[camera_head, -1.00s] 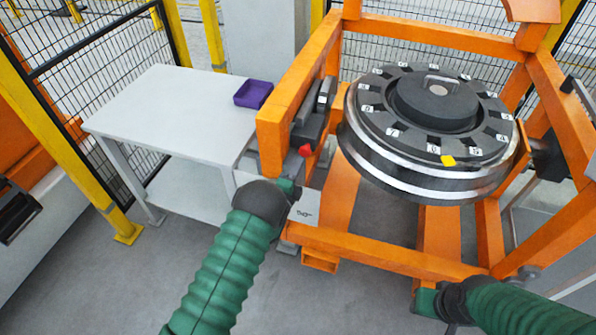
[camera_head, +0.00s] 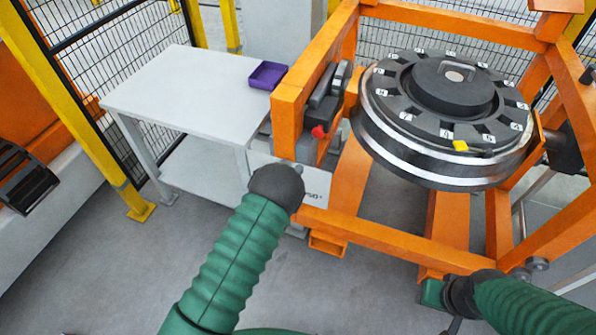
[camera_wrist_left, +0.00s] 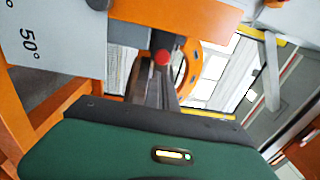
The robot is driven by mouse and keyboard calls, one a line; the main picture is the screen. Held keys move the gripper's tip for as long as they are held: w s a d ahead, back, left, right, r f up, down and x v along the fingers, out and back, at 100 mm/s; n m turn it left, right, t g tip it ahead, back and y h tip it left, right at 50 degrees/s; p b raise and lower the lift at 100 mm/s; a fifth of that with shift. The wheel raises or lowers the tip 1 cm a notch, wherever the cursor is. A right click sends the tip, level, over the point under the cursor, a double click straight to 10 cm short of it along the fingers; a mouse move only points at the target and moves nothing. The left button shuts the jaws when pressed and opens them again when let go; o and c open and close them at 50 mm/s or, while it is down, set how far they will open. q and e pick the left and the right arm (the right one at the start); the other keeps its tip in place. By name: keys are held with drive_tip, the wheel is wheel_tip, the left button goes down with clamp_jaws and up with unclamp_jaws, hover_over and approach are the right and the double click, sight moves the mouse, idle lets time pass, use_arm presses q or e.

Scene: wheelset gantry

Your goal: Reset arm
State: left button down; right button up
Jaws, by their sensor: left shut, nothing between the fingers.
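My left arm comes in from the lower left of the head view. Its dark wrist (camera_head: 276,188) is in front of the gantry's lower left corner and largely hides the gripper there. In the left wrist view the left gripper (camera_wrist_left: 157,88) shows as dark fingers, shut and empty, pointing toward a red knob (camera_wrist_left: 162,57) on the orange gantry. My right wrist (camera_head: 474,292) is at the lower right of the head view, by the frame's front corner. The right gripper's fingers cannot be made out.
The orange gantry frame (camera_head: 385,236) holds a large dark wheel (camera_head: 440,130) with numbered tags and a yellow marker (camera_head: 460,146). A white table (camera_head: 185,85) with a purple tray (camera_head: 267,75) stands left of it. Mesh fencing is behind. The floor at the lower left is clear.

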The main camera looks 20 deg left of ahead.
use_arm(q)
drive_tip(key=shift+a+r, duration=0.1)
drive_tip(key=s+r+n+g+p, duration=0.1)
drive_tip(key=s+r+n+g, duration=0.2)
drive_tip(key=s+n+g, duration=0.5)
drive_tip(key=s+d+r+n+g+y+p, duration=0.1)
drive_tip(key=s+r+n+g, duration=0.2)
drive_tip(key=s+n+g, duration=0.5)
drive_tip(key=s+n, duration=0.2)
drive_tip(key=s, duration=0.9)
drive_tip(key=shift+r+n, duration=0.15)
drive_tip(key=shift+n, duration=0.25)
drive_tip(key=shift+w, duration=0.1)
drive_tip(key=shift+d, duration=0.1)
